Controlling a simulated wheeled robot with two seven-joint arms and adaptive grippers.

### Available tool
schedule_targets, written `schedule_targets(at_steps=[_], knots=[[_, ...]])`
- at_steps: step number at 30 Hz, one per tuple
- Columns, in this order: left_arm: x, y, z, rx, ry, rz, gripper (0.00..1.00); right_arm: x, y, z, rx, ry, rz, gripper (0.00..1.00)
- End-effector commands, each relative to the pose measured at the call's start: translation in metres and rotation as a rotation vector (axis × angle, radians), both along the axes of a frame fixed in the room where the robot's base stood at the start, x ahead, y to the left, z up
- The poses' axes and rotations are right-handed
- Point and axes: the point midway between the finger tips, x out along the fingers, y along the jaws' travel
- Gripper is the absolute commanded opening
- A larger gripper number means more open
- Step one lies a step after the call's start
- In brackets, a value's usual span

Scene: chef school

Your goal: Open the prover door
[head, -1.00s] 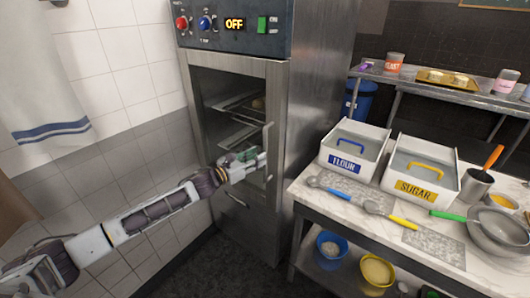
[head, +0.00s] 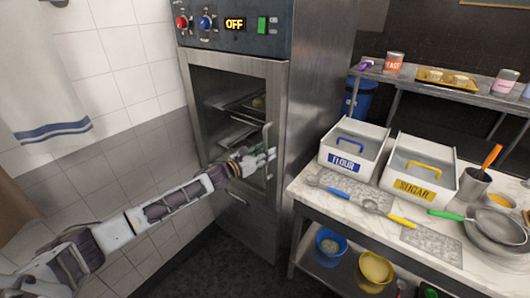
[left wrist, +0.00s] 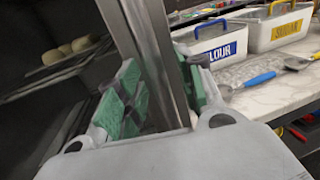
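The prover is a steel cabinet with a glazed door (head: 276,85). The door looks closed. Its vertical steel handle (head: 267,138) is on the right side of the door. My left gripper (head: 265,158) is at the lower part of this handle. In the left wrist view, the green-padded fingers (left wrist: 165,95) stand apart on either side of a vertical steel bar (left wrist: 158,60); the inner face of the left pad shows. Firm contact with the bar cannot be made out. Dough (left wrist: 75,45) on racks shows behind the glass. My right gripper is out of view.
The control panel (head: 235,24) above the door reads OFF. A marble-topped table (head: 310,205) with flour (head: 353,148) and sugar (head: 420,172) bins stands close on the right. A tiled wall (head: 110,70) is on the left. Dark floor (head: 225,265) is clear in front.

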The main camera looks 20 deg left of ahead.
Motion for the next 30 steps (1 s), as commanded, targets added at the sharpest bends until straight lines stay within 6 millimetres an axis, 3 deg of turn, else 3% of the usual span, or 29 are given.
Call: schedule_targets(at_steps=[4,13,30], knots=[[-0.0001,0.0001,-0.0002,0.0,0.0,0.0,0.36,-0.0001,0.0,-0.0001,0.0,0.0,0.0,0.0],[-0.0002,0.0001,-0.0002,0.0,0.0,0.0,0.0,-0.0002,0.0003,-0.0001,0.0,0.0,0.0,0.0],[-0.0048,0.0027,-0.0008,0.001,0.0,-0.013,0.0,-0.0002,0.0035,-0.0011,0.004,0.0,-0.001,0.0]])
